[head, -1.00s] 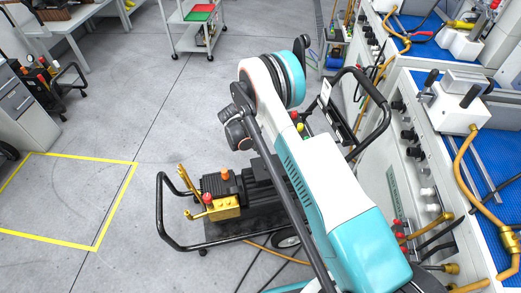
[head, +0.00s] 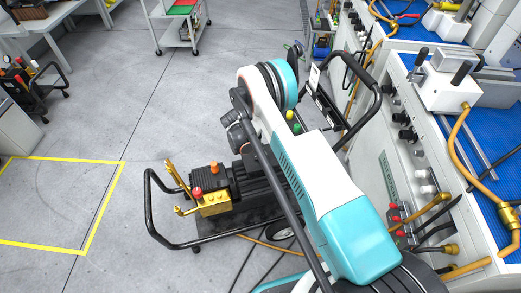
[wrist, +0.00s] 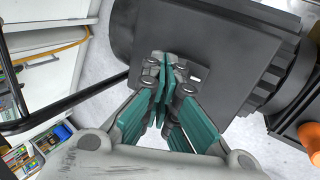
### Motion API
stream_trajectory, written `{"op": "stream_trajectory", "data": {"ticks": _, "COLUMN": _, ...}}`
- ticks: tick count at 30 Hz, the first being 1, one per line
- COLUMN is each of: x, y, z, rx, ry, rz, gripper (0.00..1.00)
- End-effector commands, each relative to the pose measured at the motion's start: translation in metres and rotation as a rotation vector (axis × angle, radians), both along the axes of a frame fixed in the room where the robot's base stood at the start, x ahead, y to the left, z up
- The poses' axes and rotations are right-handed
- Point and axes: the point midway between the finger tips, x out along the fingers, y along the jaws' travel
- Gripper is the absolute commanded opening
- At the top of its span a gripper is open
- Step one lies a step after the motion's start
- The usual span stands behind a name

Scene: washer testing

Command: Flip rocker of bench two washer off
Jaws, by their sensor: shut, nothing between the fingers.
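A wheeled pressure washer stands on the floor in the head view, with a black motor (head: 259,180), a yellow pump (head: 213,201) and black tube handles. An orange cap and a red knob top the pump end. My arm crosses in front and hides part of the washer. In the wrist view my gripper (wrist: 166,68) is shut and empty, its teal fingers together over a dark grey housing (wrist: 215,45). A grey plate with screws shows by the fingertips. I cannot make out a rocker in either view, nor tell which bench this washer belongs to.
A white test bench (head: 385,155) with knobs, fittings, orange hoses and a blue top runs along the right. The washer's tall black handle (head: 378,95) stands close to it. Hoses lie on the floor by the washer. Open floor (head: 120,100) lies to the left.

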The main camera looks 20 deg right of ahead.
Motion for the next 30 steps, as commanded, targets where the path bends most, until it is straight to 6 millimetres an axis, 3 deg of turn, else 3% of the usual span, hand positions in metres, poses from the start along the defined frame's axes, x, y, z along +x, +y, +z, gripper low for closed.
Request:
{"op": "stream_trajectory", "data": {"ticks": 5, "x": 0.000, "y": -0.003, "z": -0.002, "rx": 0.037, "ry": 0.004, "rz": -0.004, "gripper": 0.00}}
{"op": "stream_trajectory", "data": {"ticks": 12, "x": 0.000, "y": -0.008, "z": -0.009, "rx": 0.217, "ry": 0.009, "rz": -0.001, "gripper": 0.00}}
{"op": "stream_trajectory", "data": {"ticks": 30, "x": 0.000, "y": 0.006, "z": -0.006, "rx": 0.210, "ry": 0.009, "rz": 0.001, "gripper": 0.00}}
